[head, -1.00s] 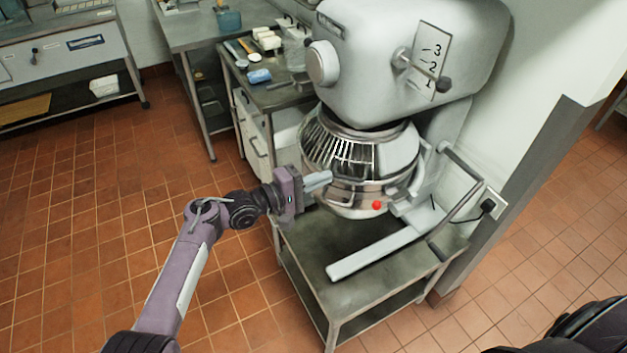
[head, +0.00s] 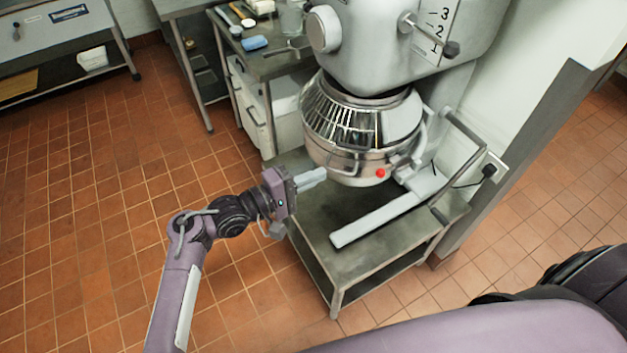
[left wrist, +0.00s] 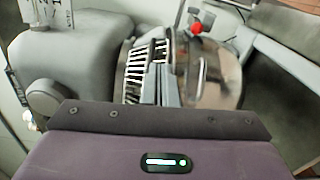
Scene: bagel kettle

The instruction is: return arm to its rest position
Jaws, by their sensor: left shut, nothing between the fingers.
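My left gripper (head: 311,179) is in the head view, in front of and left of the mixer's steel bowl. Its pale fingers are together and empty, apart from the bowl by a small gap in the picture. In the left wrist view the fingers (left wrist: 160,85) point toward the bowl (left wrist: 215,75) and its wire guard. My purple left arm comes in from the lower left. A purple and black part of my own body fills the lower right of the head view; no right gripper shows.
The large mixer (head: 380,50) stands on a low steel table (head: 330,225). A red knob (head: 380,173) sits on its bowl. A side counter (head: 270,65) with small items stands behind, left. Tiled floor (head: 90,220) is clear at left. A wall edge (head: 520,150) rises at right.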

